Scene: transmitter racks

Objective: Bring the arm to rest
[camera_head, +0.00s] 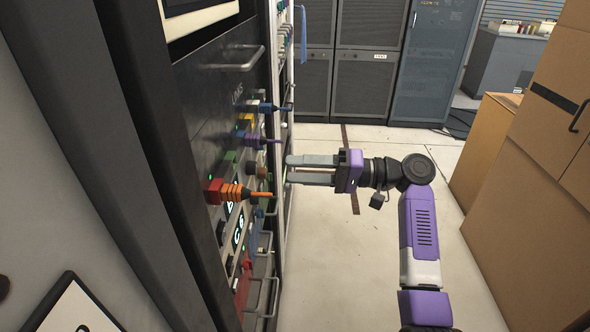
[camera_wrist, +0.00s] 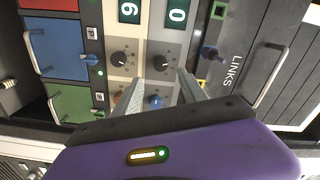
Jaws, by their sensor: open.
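My arm (camera_head: 419,225), purple and white, stands in the aisle in the head view and reaches left toward the rack panel. My gripper (camera_head: 290,168) points at the panel, its two grey fingers parallel with a gap between them. Nothing shows between the fingers. In the wrist view, the open fingers of my gripper (camera_wrist: 160,88) point at the panel, with a blue knob (camera_wrist: 154,101) seen between them. I cannot tell whether the fingertips touch the panel.
The panel holds a red and orange plug (camera_head: 228,192), a purple plug (camera_head: 256,141), a blue plug (camera_head: 264,107) and metal handles. Brown cabinets (camera_head: 525,215) stand on the right. Dark racks (camera_head: 362,85) stand at the back. The pale floor (camera_head: 330,270) between is clear.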

